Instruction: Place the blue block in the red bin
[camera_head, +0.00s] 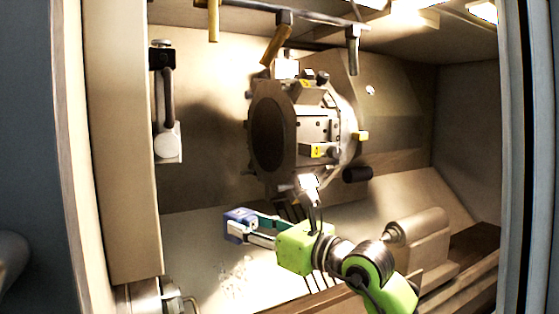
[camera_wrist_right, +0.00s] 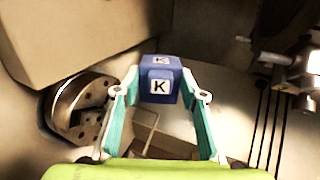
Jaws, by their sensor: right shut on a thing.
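The blue block (camera_head: 235,220) is at the end of my right gripper's fingers (camera_head: 252,226) in the head view, inside the machine's enclosure. In the right wrist view the blue block (camera_wrist_right: 160,72) sits between the two fingertips, with white labels marked K on its faces. My right gripper is shut on it and holds it in front of the pale sloped wall. No red bin shows in either view. My left gripper is not in view.
A large tool turret (camera_head: 270,135) stands just above and behind my right gripper. A round chuck (camera_wrist_right: 80,108) is at left in the wrist view. The enclosure's frame (camera_head: 120,150) bounds the left side.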

